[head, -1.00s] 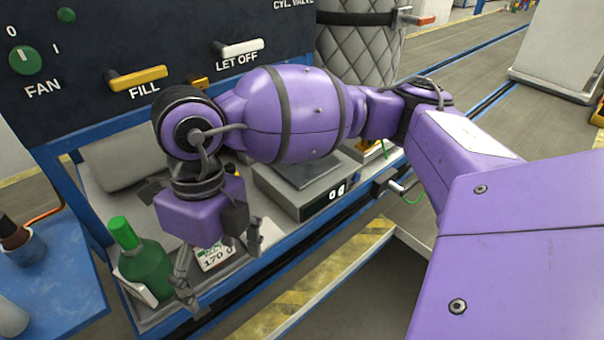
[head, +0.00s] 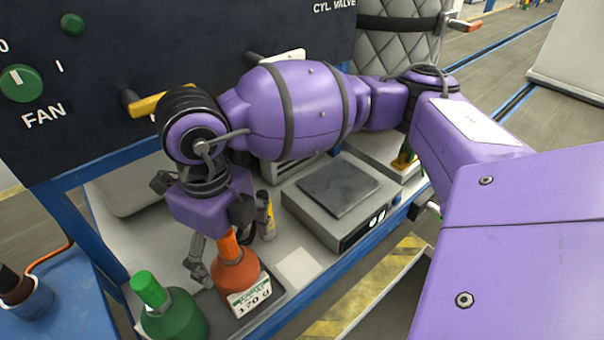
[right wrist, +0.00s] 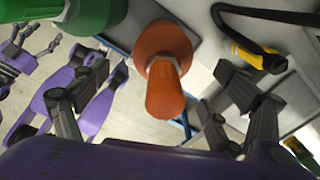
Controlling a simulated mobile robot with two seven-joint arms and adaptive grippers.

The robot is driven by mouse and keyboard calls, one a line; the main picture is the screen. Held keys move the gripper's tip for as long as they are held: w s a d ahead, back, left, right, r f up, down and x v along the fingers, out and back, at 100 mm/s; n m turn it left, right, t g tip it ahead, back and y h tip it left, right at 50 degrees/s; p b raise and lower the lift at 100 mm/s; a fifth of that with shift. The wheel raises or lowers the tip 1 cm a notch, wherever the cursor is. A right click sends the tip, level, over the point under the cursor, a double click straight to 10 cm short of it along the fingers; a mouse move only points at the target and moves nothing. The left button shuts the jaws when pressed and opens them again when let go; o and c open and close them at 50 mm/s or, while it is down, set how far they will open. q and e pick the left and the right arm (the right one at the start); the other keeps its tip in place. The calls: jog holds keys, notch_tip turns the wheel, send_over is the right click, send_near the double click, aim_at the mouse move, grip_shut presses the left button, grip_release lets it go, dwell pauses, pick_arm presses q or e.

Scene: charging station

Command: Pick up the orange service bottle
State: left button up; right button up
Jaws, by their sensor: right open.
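The orange service bottle (head: 235,272) stands upright on the lower shelf, with a white label reading 170 g at its front. My right gripper (head: 224,246) is open and points down over it, one finger left of the neck and the other partly hidden behind it. In the right wrist view the orange bottle (right wrist: 163,52) lies between the two spread fingers (right wrist: 160,112), its nozzle toward the palm, with gaps on both sides. Purple parts and small grey fingers, perhaps my left gripper (right wrist: 28,45), show at the left there, too small to judge.
A green bottle (head: 172,314) stands close at the left of the orange one. A grey scale (head: 325,203) is to the right, and a yellow-and-black tool (head: 267,217) stands behind. The dark panel (head: 90,60) with handles rises at the back. A blue side table (head: 65,300) is at the left.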

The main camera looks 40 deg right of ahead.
aim_at(234, 262)
notch_tip(234, 262, down, 5)
jog(key=shift+r, duration=0.1)
jog(key=shift+c, duration=0.2)
jog(key=shift+w+r, duration=0.15)
jog(key=c, duration=2.1)
